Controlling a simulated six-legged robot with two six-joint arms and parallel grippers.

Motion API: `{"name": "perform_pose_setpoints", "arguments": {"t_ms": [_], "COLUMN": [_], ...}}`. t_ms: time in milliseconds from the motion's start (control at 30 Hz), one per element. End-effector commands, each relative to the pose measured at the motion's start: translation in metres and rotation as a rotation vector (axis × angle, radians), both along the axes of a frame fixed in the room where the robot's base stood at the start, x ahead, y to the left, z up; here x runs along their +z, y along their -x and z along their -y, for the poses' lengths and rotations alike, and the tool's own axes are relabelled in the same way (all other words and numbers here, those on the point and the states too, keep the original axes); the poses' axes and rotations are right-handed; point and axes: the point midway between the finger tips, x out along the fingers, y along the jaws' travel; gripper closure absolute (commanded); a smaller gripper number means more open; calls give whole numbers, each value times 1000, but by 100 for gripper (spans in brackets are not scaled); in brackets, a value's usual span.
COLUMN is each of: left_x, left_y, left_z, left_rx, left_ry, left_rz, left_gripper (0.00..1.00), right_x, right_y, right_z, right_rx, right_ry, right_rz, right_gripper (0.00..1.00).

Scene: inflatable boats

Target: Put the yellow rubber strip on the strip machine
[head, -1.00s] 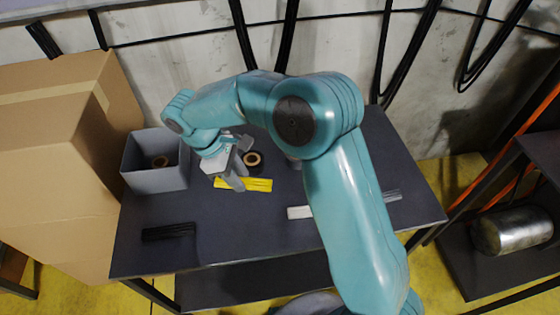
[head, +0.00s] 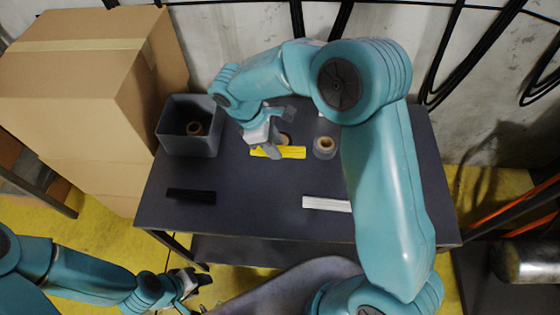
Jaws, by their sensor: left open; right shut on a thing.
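The yellow rubber strip (head: 291,153) is at the back middle of the dark table (head: 250,220). My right gripper (head: 272,153) reaches down from above and is shut on the strip near its left part. The strip partly covers a roll behind it; it seems to be a little above the table top. My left gripper (head: 192,285) is open and empty, low in front of the table at the bottom left. I cannot make out the strip machine in this view.
A grey bin (head: 188,145) with a roll inside stands at the table's back left. A black strip (head: 191,196) and a white strip (head: 325,203) lie near the front. A large cardboard box (head: 100,100) is at left.

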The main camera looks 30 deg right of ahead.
Motion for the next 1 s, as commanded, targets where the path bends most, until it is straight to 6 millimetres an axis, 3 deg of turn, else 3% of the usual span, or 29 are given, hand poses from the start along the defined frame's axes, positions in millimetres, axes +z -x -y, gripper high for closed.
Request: {"name": "perform_pose_setpoints", "arguments": {"t_ms": [200, 600, 1000], "left_x": [7, 14, 10], "left_y": [0, 0, 0], "left_z": [0, 0, 0], "left_rx": [-1, -1, -1], "left_ry": [0, 0, 0], "left_rz": [0, 0, 0], "left_gripper": [57, 57, 57], "right_x": [-54, -107, -117], "right_y": [0, -1, -1], "right_z": [2, 5, 5], "right_rx": [0, -2, -1], "right_ry": [0, 1, 0], "right_rz": [-4, -2, 0], "right_gripper": [98, 98, 98]}}
